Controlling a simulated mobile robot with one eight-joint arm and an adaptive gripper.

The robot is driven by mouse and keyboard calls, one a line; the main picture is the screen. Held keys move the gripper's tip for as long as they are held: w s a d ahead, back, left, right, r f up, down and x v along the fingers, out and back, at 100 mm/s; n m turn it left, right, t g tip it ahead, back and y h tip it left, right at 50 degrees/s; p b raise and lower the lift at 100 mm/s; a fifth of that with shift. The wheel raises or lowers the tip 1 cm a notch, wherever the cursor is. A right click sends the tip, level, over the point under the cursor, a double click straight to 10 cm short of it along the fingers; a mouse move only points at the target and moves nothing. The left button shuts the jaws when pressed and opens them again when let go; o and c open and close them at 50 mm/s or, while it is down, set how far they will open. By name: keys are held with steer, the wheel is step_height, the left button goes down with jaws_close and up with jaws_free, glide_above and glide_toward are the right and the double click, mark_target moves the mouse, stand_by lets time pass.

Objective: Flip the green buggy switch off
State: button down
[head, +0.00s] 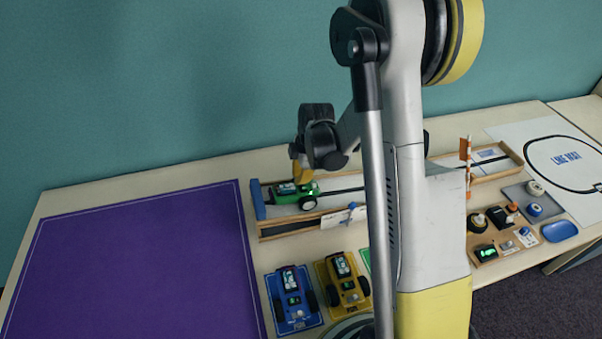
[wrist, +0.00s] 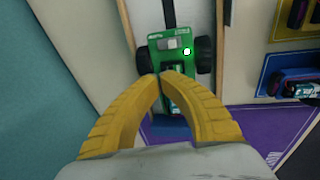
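The green buggy (head: 306,190) sits on a wooden-sided track, close to the blue block at its left end. In the wrist view the green buggy (wrist: 168,46) lies just beyond my fingertips, its black wheels on both sides. A small bright white-green square, apparently lit, shows on its top (wrist: 187,51); I cannot make out the switch's position. My gripper (head: 297,176) is over the buggy's left end, pointing down. Its yellow fingers (wrist: 162,77) meet at the tips with nothing seen between them. The fingers partly hide the buggy's near end; whether they touch it is unclear.
The track (head: 290,229) has raised wooden sides. A blue buggy (head: 293,298) and a yellow buggy (head: 343,283) stand in front of it. A purple mat (head: 135,265) covers the left of the table. A wooden tray (head: 500,245) with small parts lies right of my arm.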

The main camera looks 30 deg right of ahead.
steer(key=shift+f, duration=0.2)
steer(key=shift+w+f+g+b, duration=0.25)
steer(key=shift+f+g+b, duration=0.35)
steer(key=shift+r, duration=0.25)
steer(key=shift+r+p, duration=0.6)
steer(key=shift+r, duration=0.1)
steer(key=shift+r, duration=0.1)
